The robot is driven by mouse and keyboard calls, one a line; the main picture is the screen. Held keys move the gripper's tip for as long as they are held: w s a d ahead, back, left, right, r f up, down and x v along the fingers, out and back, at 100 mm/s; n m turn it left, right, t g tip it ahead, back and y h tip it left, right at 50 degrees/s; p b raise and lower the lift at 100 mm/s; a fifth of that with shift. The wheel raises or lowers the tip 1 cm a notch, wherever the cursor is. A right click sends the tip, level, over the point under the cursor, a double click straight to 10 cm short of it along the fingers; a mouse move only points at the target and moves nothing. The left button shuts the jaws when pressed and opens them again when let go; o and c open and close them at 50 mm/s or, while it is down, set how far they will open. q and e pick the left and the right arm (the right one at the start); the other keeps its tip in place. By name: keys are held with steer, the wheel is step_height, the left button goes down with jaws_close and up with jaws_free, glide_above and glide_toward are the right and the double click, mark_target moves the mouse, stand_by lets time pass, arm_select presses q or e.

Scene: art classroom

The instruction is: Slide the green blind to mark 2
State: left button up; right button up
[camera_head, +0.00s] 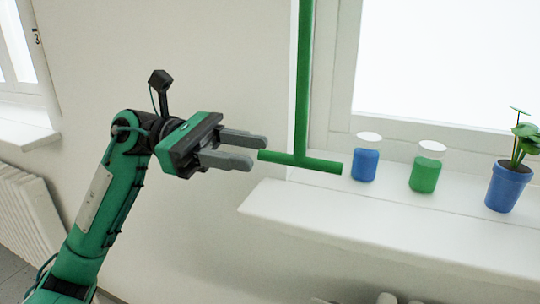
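A green T-shaped piece (303,85) hangs in front of the window's left side, with a long upright bar and a crossbar at its foot. I take it to be part of the green blind; its upper part is out of view. My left gripper (259,152) is open, its two grey fingers apart and pointing right. The crossbar's left end is at the fingertips; I cannot tell whether it lies between them or touches them. A small mark "3" (36,37) shows by the left window. Mark 2 is not visible. My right gripper is not in view.
The white window sill (400,234) holds a jar of blue paint (365,165), a jar of green paint (425,175) and a plant in a blue pot (508,187). A radiator (30,220) stands at the left. The wall (210,60) between the windows is bare.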

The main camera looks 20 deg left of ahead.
arm_select(q)
steer(key=a, duration=0.8)
steer(key=shift+a, duration=0.15)
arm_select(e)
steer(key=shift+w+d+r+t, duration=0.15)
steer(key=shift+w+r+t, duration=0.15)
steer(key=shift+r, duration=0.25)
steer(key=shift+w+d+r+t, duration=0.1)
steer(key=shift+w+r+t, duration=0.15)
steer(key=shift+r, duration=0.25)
arm_select(q)
steer(key=shift+w, duration=0.1)
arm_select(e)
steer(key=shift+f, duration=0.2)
